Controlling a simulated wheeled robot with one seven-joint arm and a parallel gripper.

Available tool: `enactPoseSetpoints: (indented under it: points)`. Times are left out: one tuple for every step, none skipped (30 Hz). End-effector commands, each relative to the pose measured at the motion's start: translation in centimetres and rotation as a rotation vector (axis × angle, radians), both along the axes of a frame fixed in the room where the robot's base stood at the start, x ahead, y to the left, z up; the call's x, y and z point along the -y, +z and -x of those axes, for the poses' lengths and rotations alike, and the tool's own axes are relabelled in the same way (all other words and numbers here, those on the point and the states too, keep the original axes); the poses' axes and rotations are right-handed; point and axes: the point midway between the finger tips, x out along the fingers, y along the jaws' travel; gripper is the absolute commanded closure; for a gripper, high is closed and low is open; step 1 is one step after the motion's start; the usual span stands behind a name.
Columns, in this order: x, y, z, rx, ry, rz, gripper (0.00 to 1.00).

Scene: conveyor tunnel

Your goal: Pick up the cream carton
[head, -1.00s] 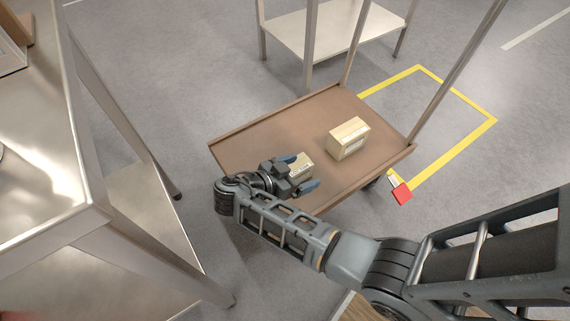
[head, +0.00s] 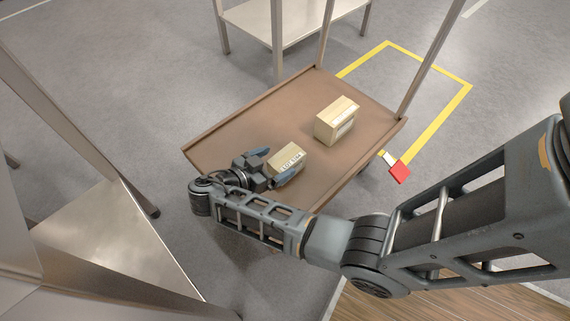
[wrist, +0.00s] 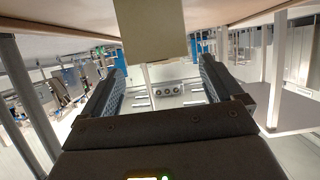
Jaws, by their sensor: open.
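Two cream-tan cartons rest on a brown cart deck (head: 232,140). The smaller carton (head: 290,157), with dark print on its top, is close to my gripper; the larger carton (head: 338,120), with a pale label, sits behind it to the right. My gripper (head: 276,166) is open and low over the deck, its fingers pointing toward the smaller carton. In the wrist view, a plain carton face (wrist: 152,28) shows at top centre, between the lines of the two open fingers (wrist: 161,72). I cannot tell whether the fingers touch it. The gripper partly hides the smaller carton.
Metal posts (head: 325,35) rise from the cart's far side. A steel table (head: 110,235) stands at the left, and another shelf (head: 290,18) stands behind. Yellow floor tape (head: 440,125) marks clear floor.

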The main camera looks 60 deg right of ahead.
Motion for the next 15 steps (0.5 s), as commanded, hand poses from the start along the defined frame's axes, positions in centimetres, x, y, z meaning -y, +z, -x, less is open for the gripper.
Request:
enactPoseSetpoints:
  points:
    - [0.4, -0.3, 0.2, 0.000, -0.001, 0.000, 0.06]
    - [0.7, -0.5, 0.2, 0.000, -0.001, 0.000, 0.06]
    - [1.0, -0.7, 0.3, 0.000, 0.000, 0.000, 0.06]
    - [1.3, -0.9, 0.4, 0.000, -0.001, 0.000, 0.06]
    - [1.7, -1.2, 0.5, -0.001, -0.001, 0.001, 0.06]
    - [2.3, -1.5, 0.7, -0.001, -0.002, 0.001, 0.06]
    - [2.7, -1.7, 0.7, -0.001, -0.002, 0.001, 0.06]
    - [3.1, -1.9, 0.8, -0.001, -0.002, 0.001, 0.06]
    - [3.5, -2.0, 0.9, -0.001, -0.001, 0.001, 0.06]
    - [3.8, -2.1, 1.0, 0.000, 0.000, 0.001, 0.06]
    - [4.1, -2.2, 1.1, 0.000, 0.000, 0.000, 0.06]
    - [4.4, -2.3, 1.2, 0.000, -0.001, 0.000, 0.06]
    - [4.6, -2.4, 1.2, 0.000, 0.000, 0.000, 0.06]
    - [4.8, -2.4, 1.3, 0.000, 0.000, 0.000, 0.06]
    - [4.9, -2.4, 1.3, 0.000, 0.001, 0.000, 0.06]
